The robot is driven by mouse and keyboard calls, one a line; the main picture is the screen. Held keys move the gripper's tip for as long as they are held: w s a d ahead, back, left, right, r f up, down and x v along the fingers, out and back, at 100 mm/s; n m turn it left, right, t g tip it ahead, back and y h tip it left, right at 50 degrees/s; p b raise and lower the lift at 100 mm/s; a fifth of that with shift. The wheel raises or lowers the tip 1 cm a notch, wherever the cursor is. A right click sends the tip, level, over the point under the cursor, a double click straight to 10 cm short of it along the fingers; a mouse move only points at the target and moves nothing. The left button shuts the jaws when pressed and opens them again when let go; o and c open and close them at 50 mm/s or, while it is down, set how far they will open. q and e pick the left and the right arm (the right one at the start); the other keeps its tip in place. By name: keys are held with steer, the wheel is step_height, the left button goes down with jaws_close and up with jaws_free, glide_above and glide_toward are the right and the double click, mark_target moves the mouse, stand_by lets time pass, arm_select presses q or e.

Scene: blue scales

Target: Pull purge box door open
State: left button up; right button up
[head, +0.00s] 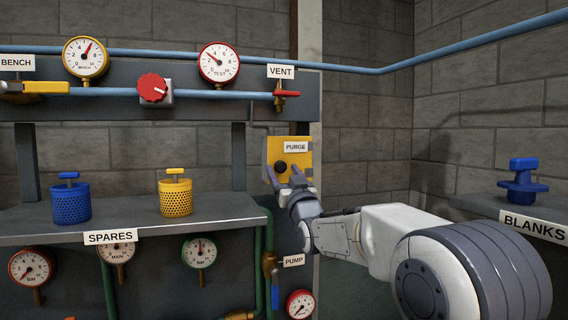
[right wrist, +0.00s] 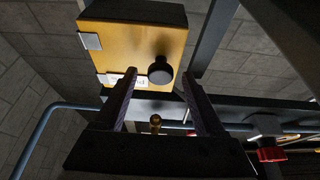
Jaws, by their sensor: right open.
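The yellow purge box (head: 274,150) with its PURGE label (head: 296,147) hangs on the dark post in the head view. Its door looks shut, with a round black knob (head: 281,167) on the front. In the right wrist view the door (right wrist: 130,45) shows hinges on its left side and the black knob (right wrist: 161,70) at its right. My right gripper (head: 284,176) is open just in front of and below the knob. In the wrist view its two fingers (right wrist: 158,84) stand apart either side of the knob, with no visible contact. My left gripper is not in view.
A grey shelf (head: 120,232) at left holds a blue basket (head: 70,204) and a yellow basket (head: 175,196). Gauges and pipes sit above and below it. A red VENT valve handle (head: 287,94) is above the box. A BLANKS shelf (head: 520,208) is at right.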

steer(key=shift+w, duration=0.15)
steer(key=shift+c, duration=0.4)
jaws_close()
stand_by(1.0)
